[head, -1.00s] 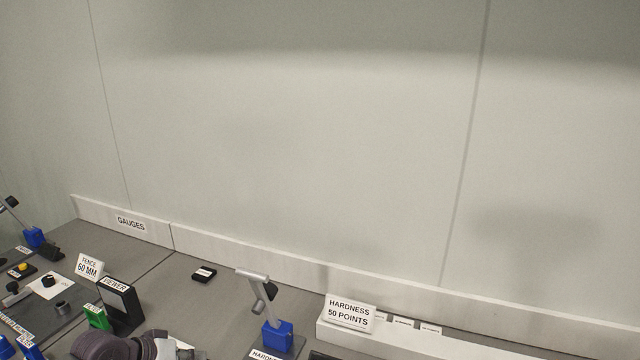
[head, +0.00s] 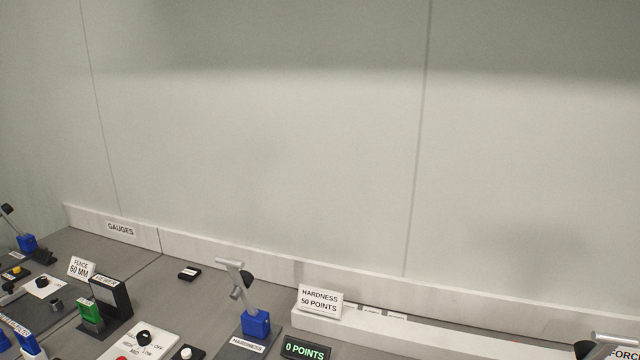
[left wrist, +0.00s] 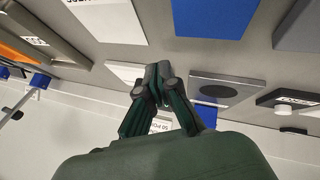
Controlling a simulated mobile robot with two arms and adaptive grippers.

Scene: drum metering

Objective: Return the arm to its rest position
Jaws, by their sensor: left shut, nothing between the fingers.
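My left gripper (left wrist: 158,85) shows in the left wrist view with its dark fingers together and nothing between them. It hangs in front of a grey worktop with panels and labels, touching none that I can make out. No arm or gripper of mine is clearly visible in the head view now. My right gripper is in neither view.
The head view shows a blue-based hardness stand (head: 256,323), a black viewer (head: 112,297), a "HARDNESS 50 POINTS" sign (head: 320,300) and a "0 POINTS" display (head: 305,348). A blue panel (left wrist: 214,18) and a grey plate (left wrist: 221,90) show in the left wrist view.

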